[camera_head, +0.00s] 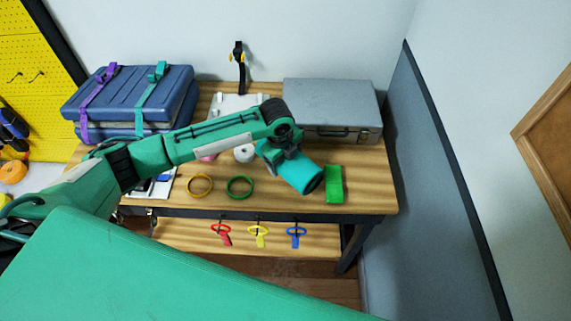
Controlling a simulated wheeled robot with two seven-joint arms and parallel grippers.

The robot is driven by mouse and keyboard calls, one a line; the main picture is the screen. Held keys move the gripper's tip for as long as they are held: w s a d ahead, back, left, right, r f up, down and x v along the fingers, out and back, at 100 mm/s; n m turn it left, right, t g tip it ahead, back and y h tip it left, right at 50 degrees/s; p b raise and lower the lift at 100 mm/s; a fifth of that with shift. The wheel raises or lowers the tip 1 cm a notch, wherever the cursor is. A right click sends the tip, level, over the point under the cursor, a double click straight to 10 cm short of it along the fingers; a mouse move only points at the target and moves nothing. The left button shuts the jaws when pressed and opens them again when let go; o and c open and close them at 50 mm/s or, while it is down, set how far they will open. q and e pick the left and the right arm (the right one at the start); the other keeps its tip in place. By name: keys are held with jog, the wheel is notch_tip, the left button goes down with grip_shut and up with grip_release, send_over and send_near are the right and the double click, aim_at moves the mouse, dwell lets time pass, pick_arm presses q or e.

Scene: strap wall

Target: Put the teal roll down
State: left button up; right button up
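The teal roll (301,174) is a short cylinder with a dark end, seen over the front right part of the wooden workbench (370,190). It is tilted, with its dark end toward the lower right. My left gripper (284,155) is at its upper left end and appears shut on it. The fingers are partly hidden by the wrist and the roll. I cannot tell whether the roll touches the bench top. My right gripper is not in view.
A green block-like piece (334,185) lies just right of the roll. A green ring (239,187) and a yellow ring (199,186) lie to its left. A grey case (330,104) and strapped blue cases (135,98) stand behind. Red, yellow and blue (296,235) pieces hang at the front edge.

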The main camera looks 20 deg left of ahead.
pick_arm(q)
notch_tip(320, 180, down, 3)
jog(key=shift+d+f+p, duration=0.1)
jog(key=shift+f+p, duration=0.1)
jog(key=shift+p, duration=0.15)
jog(key=shift+f, duration=0.2)
jog(key=o, duration=1)
jog(key=shift+r, duration=0.65)
jog(key=r, duration=0.3)
jog(key=s+r+b, duration=0.1)
jog(key=r, duration=0.2)
jog(key=a+r+b, duration=0.1)
jog(key=r, duration=0.2)
jog(key=shift+s+r, duration=0.2)
jog(key=shift+r, duration=0.05)
jog(key=shift+s+r, duration=0.15)
jog(key=shift+r, duration=0.6)
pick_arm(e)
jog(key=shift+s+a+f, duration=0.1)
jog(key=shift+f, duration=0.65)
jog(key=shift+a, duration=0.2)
